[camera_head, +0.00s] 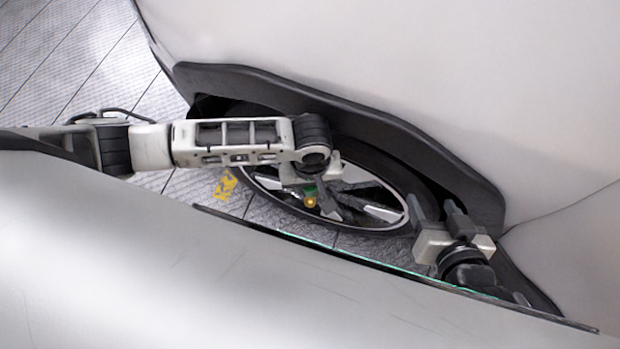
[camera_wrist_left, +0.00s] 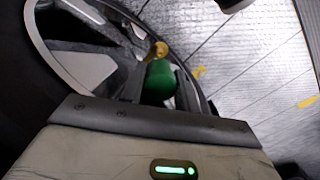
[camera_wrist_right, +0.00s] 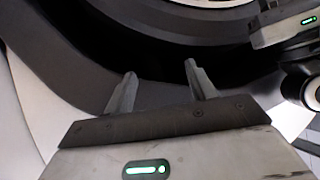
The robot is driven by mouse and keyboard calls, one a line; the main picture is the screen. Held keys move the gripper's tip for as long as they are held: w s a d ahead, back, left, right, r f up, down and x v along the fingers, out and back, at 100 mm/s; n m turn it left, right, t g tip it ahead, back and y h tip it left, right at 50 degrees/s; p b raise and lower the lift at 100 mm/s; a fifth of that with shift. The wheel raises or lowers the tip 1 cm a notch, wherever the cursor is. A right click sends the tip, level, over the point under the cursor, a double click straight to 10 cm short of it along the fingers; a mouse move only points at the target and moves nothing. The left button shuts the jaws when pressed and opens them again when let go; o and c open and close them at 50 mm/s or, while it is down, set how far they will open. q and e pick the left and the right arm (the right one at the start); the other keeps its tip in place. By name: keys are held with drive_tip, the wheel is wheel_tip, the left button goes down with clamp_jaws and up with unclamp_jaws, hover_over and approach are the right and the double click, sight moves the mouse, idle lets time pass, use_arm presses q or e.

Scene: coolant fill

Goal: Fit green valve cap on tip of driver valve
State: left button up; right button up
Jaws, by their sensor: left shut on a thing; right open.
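My left gripper (camera_head: 320,198) is shut on the green valve cap (camera_wrist_left: 160,80), in front of the wheel. In the left wrist view the cap sits between the two fingers. A yellow-brass valve piece (camera_wrist_left: 159,48) shows just beyond the cap's far end; I cannot tell whether they touch. In the head view a small yellow round piece (camera_head: 310,201) shows close to the fingers, and little of the green cap (camera_head: 309,189) is visible. My right gripper (camera_head: 433,205) is open and empty at the wheel's right edge; its bare fingers show in the right wrist view (camera_wrist_right: 160,75).
The spoked wheel (camera_head: 265,180) and black tyre sit under the dark arch trim (camera_head: 250,82) of a pale car body (camera_head: 400,60). A large grey panel (camera_head: 150,260) fills the front. Tiled floor with yellow marks (camera_head: 225,185) shows at left.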

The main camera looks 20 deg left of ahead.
use_arm(q)
drive_tip(key=shift+f, duration=0.7)
drive_tip(key=shift+f+b, duration=0.75)
drive_tip(key=shift+f, duration=0.45)
use_arm(e)
drive_tip(key=shift+w+a+r+t, duration=0.1)
drive_tip(key=shift+w+r+t, duration=0.1)
drive_tip(key=shift+w+t, duration=0.15)
drive_tip(key=shift+s+f, duration=0.2)
drive_tip(key=shift+r, duration=0.25)
use_arm(q)
drive_tip(key=shift+p, duration=0.5)
use_arm(e)
drive_tip(key=shift+r, duration=0.25)
drive_tip(key=shift+w+r, duration=0.1)
use_arm(q)
drive_tip(key=shift+p, duration=0.5)
use_arm(e)
drive_tip(key=shift+r, duration=0.4)
drive_tip(key=shift+r, duration=0.15)
